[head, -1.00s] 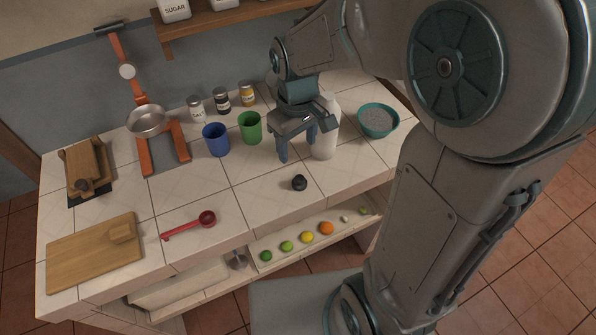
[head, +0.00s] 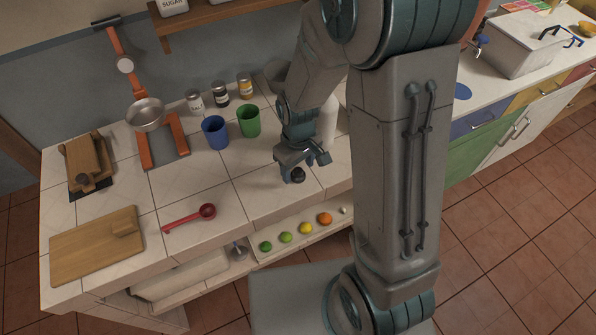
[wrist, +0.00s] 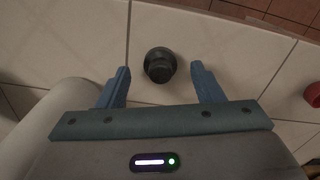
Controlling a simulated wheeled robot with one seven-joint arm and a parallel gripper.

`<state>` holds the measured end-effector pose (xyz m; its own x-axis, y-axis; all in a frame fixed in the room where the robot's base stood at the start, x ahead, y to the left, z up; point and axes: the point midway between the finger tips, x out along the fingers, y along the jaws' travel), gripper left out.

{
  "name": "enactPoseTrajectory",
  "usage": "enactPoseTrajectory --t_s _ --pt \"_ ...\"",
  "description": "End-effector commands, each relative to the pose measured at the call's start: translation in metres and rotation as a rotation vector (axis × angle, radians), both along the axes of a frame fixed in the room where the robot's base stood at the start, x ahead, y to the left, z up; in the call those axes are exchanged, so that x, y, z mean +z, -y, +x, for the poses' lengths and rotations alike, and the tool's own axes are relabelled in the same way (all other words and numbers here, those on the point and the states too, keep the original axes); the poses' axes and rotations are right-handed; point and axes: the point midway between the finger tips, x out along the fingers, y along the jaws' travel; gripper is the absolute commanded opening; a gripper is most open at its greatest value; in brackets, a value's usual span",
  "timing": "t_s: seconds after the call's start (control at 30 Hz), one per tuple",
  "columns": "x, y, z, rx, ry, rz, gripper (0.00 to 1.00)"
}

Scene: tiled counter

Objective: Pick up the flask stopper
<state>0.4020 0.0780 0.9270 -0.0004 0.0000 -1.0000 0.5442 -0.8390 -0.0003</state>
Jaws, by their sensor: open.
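The flask stopper (head: 298,175) is a small dark, rounded piece on the white tiled counter near its front edge. In the wrist view the stopper (wrist: 159,65) lies between and just beyond the two blue fingertips, with clear gaps on both sides. My gripper (head: 303,170) is open and empty, pointing down right over the stopper and partly covering it in the head view. In the wrist view my gripper (wrist: 160,77) has its fingers spread wide. A white rounded container, likely the flask (head: 328,118), stands behind my gripper, partly hidden by my arm.
A blue cup (head: 215,132) and a green cup (head: 248,121) stand behind left of my gripper. A red scoop (head: 190,217) lies to the left. Several fruits, including an orange (head: 324,218), sit on the shelf below. The counter tiles around the stopper are clear.

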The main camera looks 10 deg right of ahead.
Motion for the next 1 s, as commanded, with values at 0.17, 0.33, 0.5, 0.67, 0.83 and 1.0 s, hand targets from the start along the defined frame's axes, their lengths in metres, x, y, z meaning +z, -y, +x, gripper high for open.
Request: enactPoseTrajectory --t_s 0.17,0.33,0.5,0.67,0.83,1.0 --pt "-0.0125 0.0 -0.0007 0.0 -0.002 0.0 0.61" --pt "-0.0137 -0.0001 -0.0003 0.0 0.0 0.0 0.61" --pt "-0.0135 -0.0001 -0.0003 0.0 0.0 0.0 0.38" --pt "-0.0134 -0.0001 -0.0003 0.0 0.0 0.0 0.13" --pt "-0.0133 -0.0001 -0.0002 0.0 0.0 0.0 0.13" --pt "-0.0123 -0.0001 -0.0001 0.0 0.0 0.0 0.13"
